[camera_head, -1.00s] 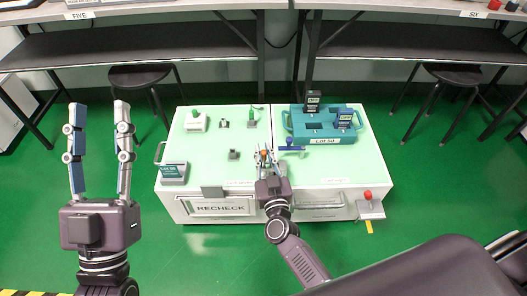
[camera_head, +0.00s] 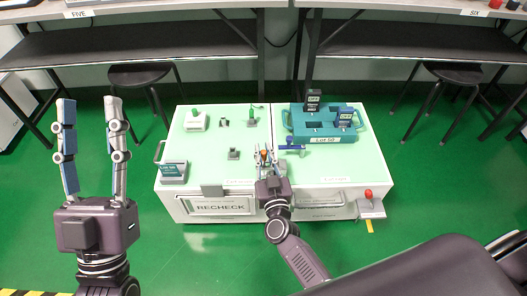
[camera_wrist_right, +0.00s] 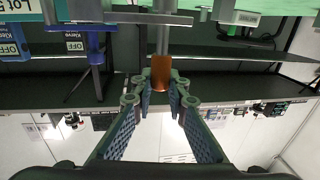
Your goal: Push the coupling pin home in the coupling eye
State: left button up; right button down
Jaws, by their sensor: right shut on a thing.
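The coupling pin has an orange head (camera_head: 264,154) and shows between my right gripper's fingers at the front middle of the bench. In the right wrist view its orange head (camera_wrist_right: 161,74) sits between the fingertips, with a grey shank running toward the picture's top. My right gripper (camera_head: 265,157) is shut on it; the fingertips also show in the wrist view (camera_wrist_right: 160,90). A flat grey piece (camera_wrist_right: 130,18) crosses beside the shank; I cannot tell whether it is the coupling eye or how deep the pin sits. My left gripper (camera_head: 90,100) is open and empty, left of the bench.
A teal tray (camera_head: 325,138) with dark testers stands at the back right. A blue fixture (camera_head: 291,147) stands close right of my right gripper. A small grey block (camera_head: 234,154) is to its left. A Lot 50 display (camera_head: 173,172) stands front left. Green bench top between them is clear.

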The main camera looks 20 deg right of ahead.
pick_arm(q)
jog(key=shift+s+r, duration=0.2)
jog(key=shift+s+r+t, duration=0.2)
jog(key=shift+t, duration=0.1)
pick_arm(e)
jog(key=shift+f, duration=0.15)
pick_arm(q)
jog(key=shift+s, duration=0.1)
jog(key=shift+s+a+r, duration=0.1)
jog(key=shift+s+r, duration=0.1)
pick_arm(e)
jog(key=shift+f, duration=0.1)
pick_arm(q)
jog(key=shift+s+r+t, duration=0.2)
jog(key=shift+s+t, duration=0.05)
jog(key=shift+t, duration=0.05)
pick_arm(e)
jog(key=shift+f, duration=0.1)
